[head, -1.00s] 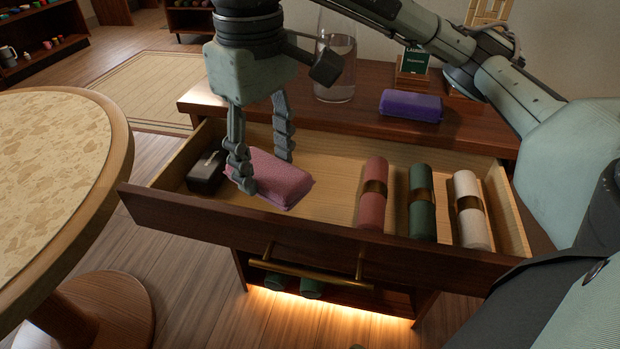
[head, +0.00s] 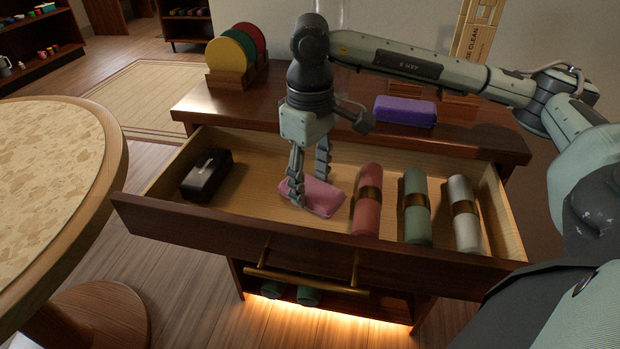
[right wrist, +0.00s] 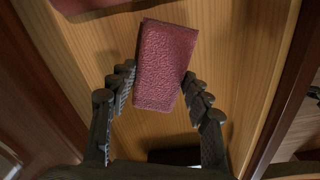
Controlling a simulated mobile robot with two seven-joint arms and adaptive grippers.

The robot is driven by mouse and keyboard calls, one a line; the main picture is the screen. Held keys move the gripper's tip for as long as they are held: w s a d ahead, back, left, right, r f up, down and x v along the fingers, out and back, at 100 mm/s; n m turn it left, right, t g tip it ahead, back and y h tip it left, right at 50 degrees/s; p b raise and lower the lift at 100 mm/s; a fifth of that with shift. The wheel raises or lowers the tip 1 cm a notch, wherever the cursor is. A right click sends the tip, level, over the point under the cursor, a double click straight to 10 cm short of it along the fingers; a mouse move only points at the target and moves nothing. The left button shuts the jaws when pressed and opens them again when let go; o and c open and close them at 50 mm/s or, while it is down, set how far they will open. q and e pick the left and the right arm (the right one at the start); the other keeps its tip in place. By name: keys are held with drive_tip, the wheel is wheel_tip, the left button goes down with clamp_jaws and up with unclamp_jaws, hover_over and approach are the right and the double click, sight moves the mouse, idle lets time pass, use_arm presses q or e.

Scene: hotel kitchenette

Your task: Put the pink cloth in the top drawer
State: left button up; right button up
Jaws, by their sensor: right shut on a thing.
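The pink cloth (head: 323,198), a folded textured block, is inside the open top drawer (head: 330,241), between a black box and a red roll. I cannot tell whether it rests on the drawer floor. My right gripper (head: 308,186) points down into the drawer and is shut on the cloth. In the right wrist view, the cloth (right wrist: 165,65) sits between the two dark fingers (right wrist: 158,92), extending beyond their tips above the pale wood. My left gripper is not in view.
In the drawer, the black box (head: 207,175) is at left; red (head: 367,205), green (head: 417,210) and white (head: 464,215) banded rolls are at right. Bare floor lies between box and cloth. A purple folded cloth (head: 405,111) and coloured discs (head: 232,55) are on the cabinet top.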

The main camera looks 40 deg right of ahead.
sight(310, 186)
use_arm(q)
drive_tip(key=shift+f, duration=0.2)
use_arm(e)
drive_tip(key=shift+f, duration=0.1)
drive_tip(key=o, duration=1)
use_arm(q)
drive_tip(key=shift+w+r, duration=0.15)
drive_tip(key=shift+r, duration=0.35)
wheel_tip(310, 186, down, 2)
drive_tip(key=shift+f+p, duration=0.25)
drive_tip(key=shift+p, duration=0.1)
use_arm(e)
wheel_tip(310, 186, up, 12)
drive_tip(key=shift+r, duration=0.15)
